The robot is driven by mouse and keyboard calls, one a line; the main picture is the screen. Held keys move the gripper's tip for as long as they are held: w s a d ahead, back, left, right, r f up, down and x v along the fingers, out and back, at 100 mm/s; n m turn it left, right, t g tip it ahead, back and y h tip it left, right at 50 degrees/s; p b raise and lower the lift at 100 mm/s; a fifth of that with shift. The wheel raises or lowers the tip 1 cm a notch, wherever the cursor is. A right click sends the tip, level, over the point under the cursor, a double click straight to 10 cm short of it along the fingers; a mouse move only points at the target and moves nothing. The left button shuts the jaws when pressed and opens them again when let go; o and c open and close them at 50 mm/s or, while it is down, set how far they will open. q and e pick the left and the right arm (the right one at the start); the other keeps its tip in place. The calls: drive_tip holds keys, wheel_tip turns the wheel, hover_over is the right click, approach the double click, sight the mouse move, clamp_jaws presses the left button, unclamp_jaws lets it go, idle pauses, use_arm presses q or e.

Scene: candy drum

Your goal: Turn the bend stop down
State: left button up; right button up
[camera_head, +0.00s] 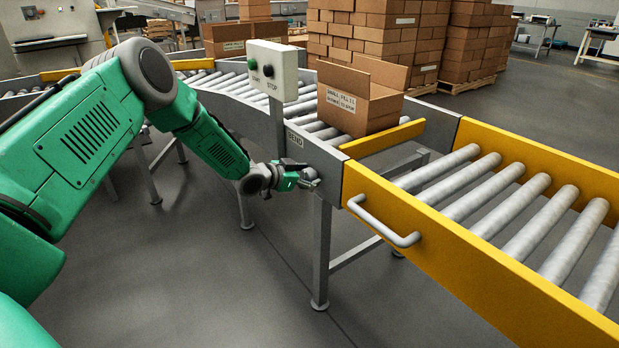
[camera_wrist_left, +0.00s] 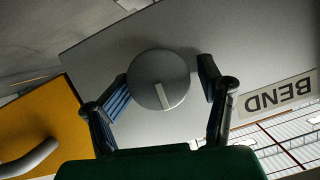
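A round grey knob (camera_wrist_left: 158,80) with a pale pointer bar sits on the conveyor's grey side plate (camera_wrist_left: 215,35), beside a label reading BEND (camera_wrist_left: 277,96). The label also shows in the head view (camera_head: 295,138). My left gripper (camera_head: 308,184) is at the plate, below the label. In the left wrist view its two fingers (camera_wrist_left: 162,92) are open, one on each side of the knob. The left-hand finger's blue pad is close to the knob's edge; contact is unclear. A gap shows at the other finger. The right gripper is not in view.
An open cardboard box (camera_head: 362,98) stands on the rollers behind a yellow bar (camera_head: 383,138). A post carries a START/STOP box (camera_head: 273,70) above my left wrist. A yellow-sided roller section (camera_head: 480,262) with a grey handle (camera_head: 385,222) lies to the right.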

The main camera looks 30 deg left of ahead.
use_arm(q)
drive_tip(key=shift+a+f, duration=0.1)
drive_tip(key=shift+a, duration=0.3)
drive_tip(key=c, duration=0.8)
drive_tip(key=shift+o, duration=0.2)
drive_tip(key=shift+d, duration=0.4)
